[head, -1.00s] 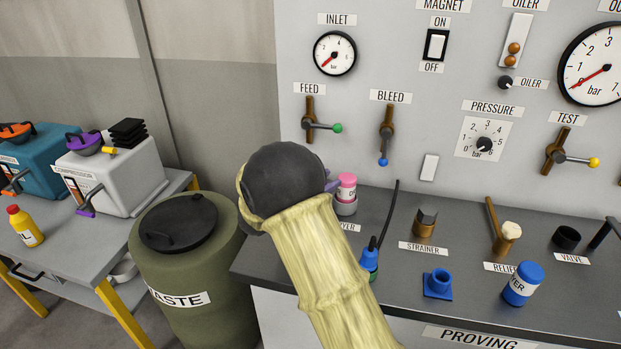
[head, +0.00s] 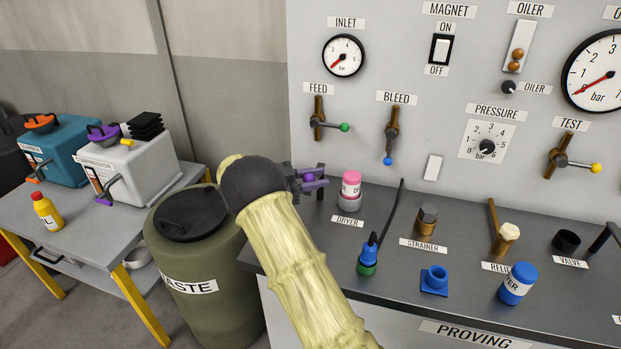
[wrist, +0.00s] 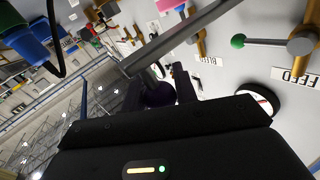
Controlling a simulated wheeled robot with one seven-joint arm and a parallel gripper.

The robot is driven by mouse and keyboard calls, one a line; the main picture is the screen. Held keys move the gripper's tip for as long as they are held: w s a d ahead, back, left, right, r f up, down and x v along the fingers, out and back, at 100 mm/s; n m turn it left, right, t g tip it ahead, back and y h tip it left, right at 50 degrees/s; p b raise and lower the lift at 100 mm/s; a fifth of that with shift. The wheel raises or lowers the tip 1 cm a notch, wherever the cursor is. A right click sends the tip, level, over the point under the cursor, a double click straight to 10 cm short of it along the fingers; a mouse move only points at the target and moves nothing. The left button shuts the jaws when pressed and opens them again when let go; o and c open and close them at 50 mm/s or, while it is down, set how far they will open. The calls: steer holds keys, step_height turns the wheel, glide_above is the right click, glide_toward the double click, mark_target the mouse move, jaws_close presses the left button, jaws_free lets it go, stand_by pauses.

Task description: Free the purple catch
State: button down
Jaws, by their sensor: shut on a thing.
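The white compressor (head: 130,165) stands on the left table. A purple catch lever (head: 105,190) shows on its front, and a purple handle (head: 104,133) is on its lid. My gripper (head: 308,181) is far to the right of it, above the proving bench near the dryer. It is shut on a small purple piece (head: 314,184). In the wrist view, my gripper (wrist: 158,90) has a dark purple round part (wrist: 159,94) between its fingers. A grey bar crosses in front there; I cannot tell whether it belongs to the held piece.
The waste bin (head: 192,260) stands between table and bench. The dryer (head: 349,200) with a pink-topped bottle (head: 351,184) is just right of my gripper. A yellow bottle (head: 46,212) stands on the left table. The feed lever (head: 330,125) is on the panel above.

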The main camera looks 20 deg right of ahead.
stand_by(0.3)
steer(key=c, duration=1.1)
jaws_free()
steer(key=shift+a, duration=0.15)
steer(key=w+a+b, duration=0.1)
steer(key=a+b, duration=0.1)
steer(key=a, duration=1.5)
steer(key=shift+w, duration=0.15)
